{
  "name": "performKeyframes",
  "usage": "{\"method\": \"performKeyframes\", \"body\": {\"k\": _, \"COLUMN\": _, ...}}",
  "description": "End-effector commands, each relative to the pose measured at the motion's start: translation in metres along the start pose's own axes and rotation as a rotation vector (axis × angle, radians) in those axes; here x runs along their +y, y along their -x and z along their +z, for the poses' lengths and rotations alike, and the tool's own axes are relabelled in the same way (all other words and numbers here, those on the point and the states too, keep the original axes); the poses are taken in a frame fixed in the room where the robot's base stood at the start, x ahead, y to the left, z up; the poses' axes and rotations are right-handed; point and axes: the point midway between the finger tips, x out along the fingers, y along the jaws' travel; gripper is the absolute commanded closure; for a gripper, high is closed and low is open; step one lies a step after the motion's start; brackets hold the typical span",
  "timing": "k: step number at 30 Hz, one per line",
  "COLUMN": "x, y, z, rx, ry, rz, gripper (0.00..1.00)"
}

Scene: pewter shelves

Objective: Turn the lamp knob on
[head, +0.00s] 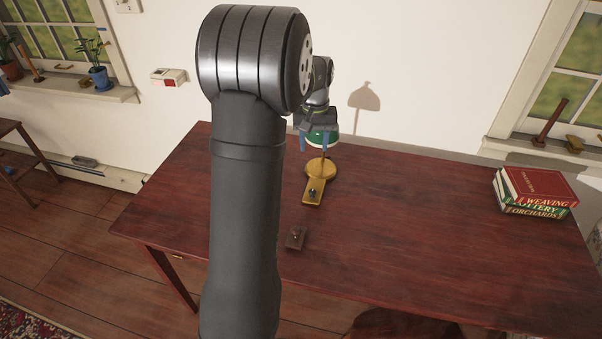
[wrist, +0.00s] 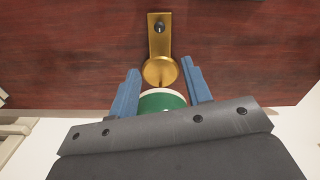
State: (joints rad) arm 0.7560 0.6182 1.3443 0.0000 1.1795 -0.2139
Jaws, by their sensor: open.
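The lamp stands on the dark red wooden table, with a round brass base (head: 322,169) and a green shade (head: 322,138). A flat brass tongue runs from the base toward the front and carries a small dark knob (head: 312,193). In the wrist view the knob (wrist: 159,27) sits near the far end of the tongue, at the top. My gripper (head: 315,146) is open and empty, high at the lamp's shade. In the wrist view its blue fingers lie to either side of the green shade (wrist: 161,101), apart from the knob. Part of the shade is hidden behind my gripper.
A small brown block (head: 296,238) lies on the table (head: 420,230) in front of the lamp. A stack of books (head: 535,192) lies at the right. The white wall stands close behind the lamp. The table between lamp and books is clear.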

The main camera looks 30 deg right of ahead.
Motion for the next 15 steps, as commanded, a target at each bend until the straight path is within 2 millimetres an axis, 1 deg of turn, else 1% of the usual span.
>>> {"method": "performKeyframes", "body": {"k": 3, "x": 0.0006, "y": -0.0023, "z": -0.0001, "rx": -0.001, "ry": 0.203, "rz": 0.000, "gripper": 0.55}}
{"method": "performKeyframes", "body": {"k": 6, "x": 0.0010, "y": -0.0038, "z": -0.0003, "rx": -0.001, "ry": 0.355, "rz": 0.000, "gripper": 0.55}}
{"method": "performKeyframes", "body": {"k": 9, "x": 0.0012, "y": -0.0047, "z": -0.0005, "rx": 0.000, "ry": 0.465, "rz": 0.000, "gripper": 0.55}}
{"method": "performKeyframes", "body": {"k": 12, "x": 0.0014, "y": -0.0058, "z": -0.0006, "rx": 0.000, "ry": 0.526, "rz": 0.000, "gripper": 0.55}}
{"method": "performKeyframes", "body": {"k": 15, "x": 0.0014, "y": -0.0111, "z": -0.0007, "rx": -0.001, "ry": 0.545, "rz": 0.000, "gripper": 0.55}}
